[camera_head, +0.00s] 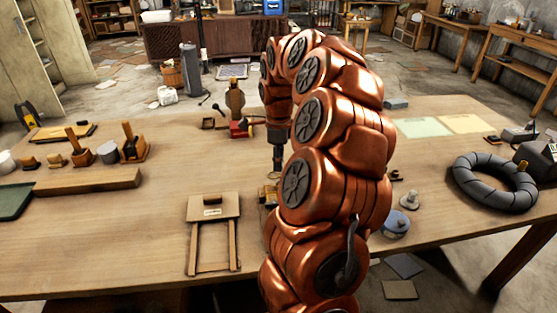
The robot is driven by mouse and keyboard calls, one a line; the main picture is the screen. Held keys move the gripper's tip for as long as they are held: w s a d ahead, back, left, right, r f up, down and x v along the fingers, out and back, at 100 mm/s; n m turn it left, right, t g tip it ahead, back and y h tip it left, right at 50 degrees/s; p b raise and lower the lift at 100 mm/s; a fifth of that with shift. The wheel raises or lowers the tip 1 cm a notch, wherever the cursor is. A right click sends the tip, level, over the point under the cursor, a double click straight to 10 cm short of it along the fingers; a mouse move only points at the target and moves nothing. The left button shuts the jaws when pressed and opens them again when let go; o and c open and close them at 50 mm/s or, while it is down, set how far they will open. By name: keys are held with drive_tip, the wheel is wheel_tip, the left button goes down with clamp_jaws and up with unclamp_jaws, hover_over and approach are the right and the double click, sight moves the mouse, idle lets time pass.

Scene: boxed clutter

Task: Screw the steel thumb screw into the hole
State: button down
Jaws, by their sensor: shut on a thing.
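My copper-coloured arm reaches up and bends over the table. My gripper (276,164) points down near the table's middle, partly behind the arm. It is shut on a small pale, disc-like piece (274,176), which looks like the steel thumb screw. Just below it is a small brown-and-yellow block (267,194), partly hidden by the arm. The hole cannot be made out. I cannot tell whether the screw touches the block.
A wooden stand (213,207) is left of the block. A red device (240,129) stands behind. Wooden tools (133,149) are at left. A grey knobbed piece (409,200), a blue-grey round piece (396,223) and a black ring (494,183) lie at right.

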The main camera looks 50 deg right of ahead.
drive_tip(key=shift+f+b, duration=1.1)
drive_tip(key=shift+f, duration=0.6)
drive_tip(key=shift+b, duration=1.35)
idle(0.6)
drive_tip(key=shift+f+b, duration=0.8)
drive_tip(key=shift+f, duration=0.3)
drive_tip(key=c, duration=0.9)
unclamp_jaws()
wheel_tip(320, 180, up, 12)
drive_tip(key=shift+r, duration=0.1)
idle(1.0)
